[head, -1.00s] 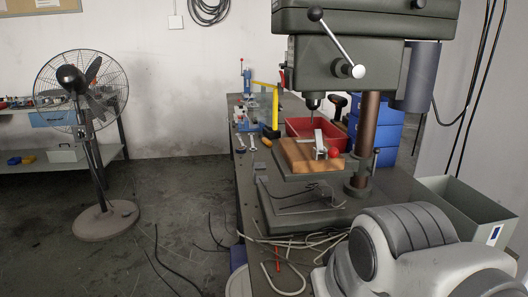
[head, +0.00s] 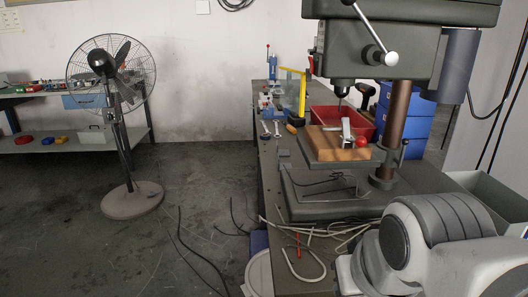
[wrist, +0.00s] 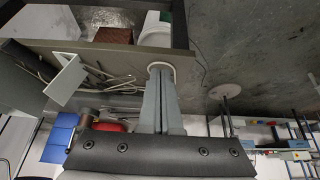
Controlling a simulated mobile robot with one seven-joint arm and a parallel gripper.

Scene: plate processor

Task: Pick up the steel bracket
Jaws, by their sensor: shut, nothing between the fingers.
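A silver metal piece (head: 347,130), which may be the steel bracket, stands on a wooden block (head: 325,149) on the drill press table, beside a red ball-shaped knob (head: 362,141). Its exact shape is too small to tell. I cannot make it out for sure in the wrist view. My gripper (wrist: 161,70) shows in the wrist view with its two grey fingers together and nothing between them. It is away from the wooden block. The head view shows only part of my arm at the bottom right, not my gripper.
The drill press (head: 375,55) overhangs the block. A red bin (head: 325,114) and blue drawers (head: 402,125) stand behind. Loose cables (head: 318,236) lie on the bench front. A grey open box (head: 490,195) sits at right. A fan (head: 133,200) stands left; floor between is mostly clear.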

